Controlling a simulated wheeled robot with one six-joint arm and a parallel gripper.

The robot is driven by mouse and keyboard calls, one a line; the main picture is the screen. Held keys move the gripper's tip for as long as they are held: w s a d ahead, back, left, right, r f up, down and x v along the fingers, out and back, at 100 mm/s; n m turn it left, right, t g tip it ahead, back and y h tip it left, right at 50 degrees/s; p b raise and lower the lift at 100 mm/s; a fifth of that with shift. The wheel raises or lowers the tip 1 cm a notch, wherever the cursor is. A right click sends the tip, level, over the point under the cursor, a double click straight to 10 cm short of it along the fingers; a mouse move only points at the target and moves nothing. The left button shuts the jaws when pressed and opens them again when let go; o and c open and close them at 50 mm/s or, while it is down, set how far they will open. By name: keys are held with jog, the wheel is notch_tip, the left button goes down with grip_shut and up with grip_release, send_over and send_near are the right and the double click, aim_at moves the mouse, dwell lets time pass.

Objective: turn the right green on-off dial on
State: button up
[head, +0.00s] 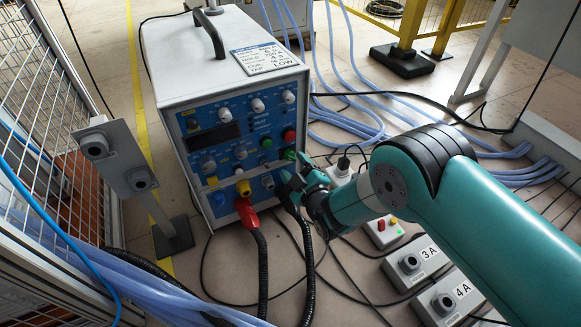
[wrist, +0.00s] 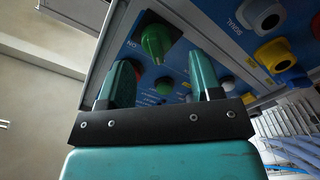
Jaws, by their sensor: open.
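The right green on-off dial (wrist: 156,42) shows in the wrist view near the top of the blue panel, beside an "ON" label. In the head view the green dial (head: 289,155) is at the panel's right edge, just above my gripper. My gripper (wrist: 162,68) is open, with one teal finger to each side below the dial and nothing held between them. In the head view my gripper (head: 293,177) is close to the panel's lower right part. I cannot tell if a finger touches the dial.
The white heater box (head: 215,65) carries several other knobs and a red button (head: 290,135). A red connector (head: 246,212) with black hoses hangs below. A white power strip (head: 340,175) and grey pedals (head: 415,262) stand on the right floor. A mesh fence (head: 50,110) is at left.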

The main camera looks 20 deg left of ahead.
aim_at(291, 159)
jog(key=shift+b+x, duration=0.65)
jog(key=shift+x, duration=1.2)
jog(key=shift+w+d, duration=0.1)
jog(key=c, duration=0.9)
